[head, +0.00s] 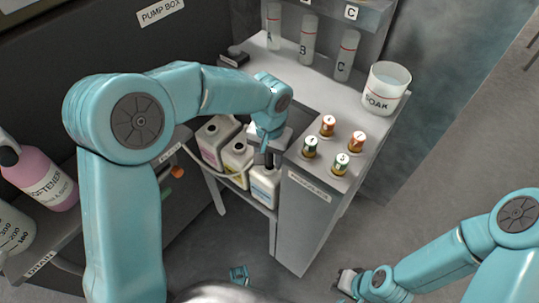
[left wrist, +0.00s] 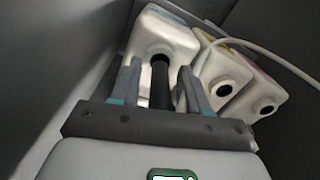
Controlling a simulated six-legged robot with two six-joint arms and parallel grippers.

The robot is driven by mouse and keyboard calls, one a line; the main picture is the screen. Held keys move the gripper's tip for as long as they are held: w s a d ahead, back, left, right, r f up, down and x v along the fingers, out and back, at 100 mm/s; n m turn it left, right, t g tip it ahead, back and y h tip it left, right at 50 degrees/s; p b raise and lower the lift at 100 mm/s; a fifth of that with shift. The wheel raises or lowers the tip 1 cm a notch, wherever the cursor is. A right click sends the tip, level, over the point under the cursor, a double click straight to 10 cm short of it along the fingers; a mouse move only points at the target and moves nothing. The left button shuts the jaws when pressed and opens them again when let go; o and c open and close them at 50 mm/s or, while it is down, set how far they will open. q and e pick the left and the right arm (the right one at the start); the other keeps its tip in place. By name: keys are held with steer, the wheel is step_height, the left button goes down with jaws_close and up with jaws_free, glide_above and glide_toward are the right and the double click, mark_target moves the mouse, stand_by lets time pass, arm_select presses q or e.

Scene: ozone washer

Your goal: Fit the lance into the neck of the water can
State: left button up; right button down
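The water can is the white can with a blue label (head: 264,188), on the shelf in the head view. It also shows in the left wrist view (left wrist: 178,38). My left gripper (head: 266,156) is directly above it, pointing down. In the left wrist view its fingers (left wrist: 160,78) stand either side of the black lance (left wrist: 161,85), which lines up with the dark neck opening. How deep the lance sits, and whether the fingers press on it, I cannot tell. My right gripper (head: 346,281) is low at bottom right, far from the can; its fingers are unclear.
Two other cans, yellow-labelled (head: 237,160) and pink-labelled (head: 216,135), stand close beside the water can. A pale hose (left wrist: 245,43) runs across them. The grey cabinet (head: 300,225) borders the shelf on the right. Small cartridges (head: 341,164) and the SOAK beaker (head: 385,88) stand on top.

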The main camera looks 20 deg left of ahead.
arm_select(q)
steer(key=shift+r, duration=0.3)
step_height(320, 180, up, 11)
steer(key=p, duration=0.3)
steer(key=shift+r+p, duration=0.1)
steer(key=shift+p, duration=0.25)
steer(key=shift+r, duration=0.35)
